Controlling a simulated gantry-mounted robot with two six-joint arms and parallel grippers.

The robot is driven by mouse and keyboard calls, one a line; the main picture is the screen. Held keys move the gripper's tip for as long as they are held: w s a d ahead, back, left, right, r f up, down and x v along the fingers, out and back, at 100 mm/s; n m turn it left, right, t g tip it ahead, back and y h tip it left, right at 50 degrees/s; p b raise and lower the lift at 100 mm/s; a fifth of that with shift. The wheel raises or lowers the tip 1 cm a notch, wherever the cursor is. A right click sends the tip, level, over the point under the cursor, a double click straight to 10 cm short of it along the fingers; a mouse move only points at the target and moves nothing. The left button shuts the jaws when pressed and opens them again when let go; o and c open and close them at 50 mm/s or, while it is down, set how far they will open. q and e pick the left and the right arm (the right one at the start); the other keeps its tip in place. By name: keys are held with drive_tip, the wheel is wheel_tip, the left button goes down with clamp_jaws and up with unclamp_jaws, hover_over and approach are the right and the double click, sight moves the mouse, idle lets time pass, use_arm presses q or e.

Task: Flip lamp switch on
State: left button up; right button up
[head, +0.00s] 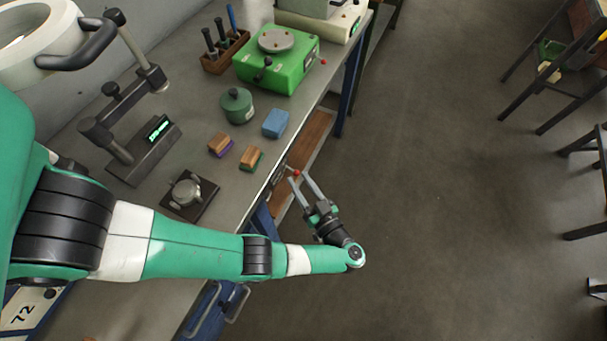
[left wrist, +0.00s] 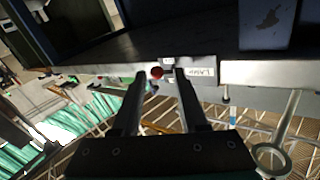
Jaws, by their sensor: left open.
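The bench's front edge carries a small switch with a red knob (head: 296,173), and the red knob (left wrist: 157,72) also shows in the left wrist view. A white label reading LAMP (left wrist: 201,72) sits just right of it. My left gripper (head: 300,180) is open in front of the bench edge. Its fingertips (left wrist: 161,76) stand either side of the red knob in the left wrist view; whether they touch it I cannot tell. A white ring lamp (head: 18,62) on a jointed arm hangs over the bench at upper left. My right gripper is not in view.
On the bench stand a green machine (head: 297,72), a green pot (head: 237,106), a blue block (head: 275,123), two wood-backed brushes (head: 220,144), a dial on a black base (head: 187,190) and a digital stand (head: 145,150). Open floor (head: 430,170) lies right of the bench.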

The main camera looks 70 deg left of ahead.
use_arm(q)
drive_tip(key=shift+s+a, duration=0.15)
drive_tip(key=shift+a, duration=0.85)
clamp_jaws()
